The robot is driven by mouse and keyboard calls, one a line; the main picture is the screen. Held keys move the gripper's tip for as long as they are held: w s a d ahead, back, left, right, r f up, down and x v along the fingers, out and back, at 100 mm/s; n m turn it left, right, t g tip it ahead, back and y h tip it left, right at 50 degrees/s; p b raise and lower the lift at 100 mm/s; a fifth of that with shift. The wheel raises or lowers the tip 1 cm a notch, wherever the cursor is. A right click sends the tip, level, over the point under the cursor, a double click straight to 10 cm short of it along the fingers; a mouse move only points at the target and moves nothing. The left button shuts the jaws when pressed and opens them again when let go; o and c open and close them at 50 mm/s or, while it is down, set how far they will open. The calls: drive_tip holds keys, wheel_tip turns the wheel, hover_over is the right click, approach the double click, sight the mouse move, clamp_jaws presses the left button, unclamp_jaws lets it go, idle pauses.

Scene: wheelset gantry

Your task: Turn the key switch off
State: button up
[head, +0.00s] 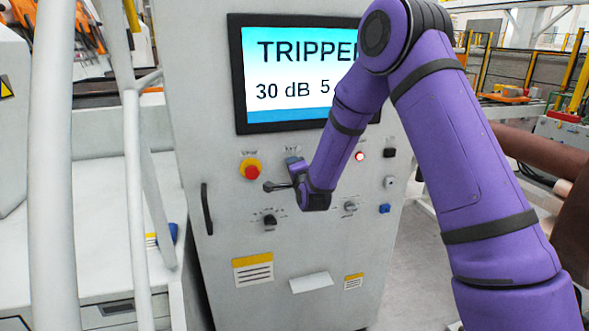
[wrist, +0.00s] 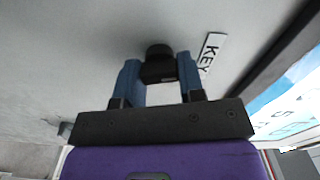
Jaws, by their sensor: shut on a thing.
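The key switch (wrist: 158,52) is a black round knob with a dark block below it, on the grey panel beside a white "KEY" label (wrist: 210,52) in the wrist view. My gripper (wrist: 158,72) has its two blue fingers on either side of the switch's dark block, shut on it. In the head view my gripper (head: 293,163) is at the panel front just under the key label, and hides the key switch. Which position the key points to cannot be told.
The grey cabinet (head: 185,100) carries a screen (head: 285,75) reading "TRIPPE…" and "30 dB", partly covered by my arm. A red mushroom button (head: 251,170) is left of my gripper. Black knobs (head: 270,221) (head: 350,207) sit below. A red lamp (head: 360,156) is lit at right.

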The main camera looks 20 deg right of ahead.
drive_tip(key=shift+n, duration=1.3)
drive_tip(key=o, duration=0.9)
drive_tip(key=shift+o, duration=0.2)
drive_tip(key=s, duration=1.1)
drive_tip(key=shift+w, duration=0.1)
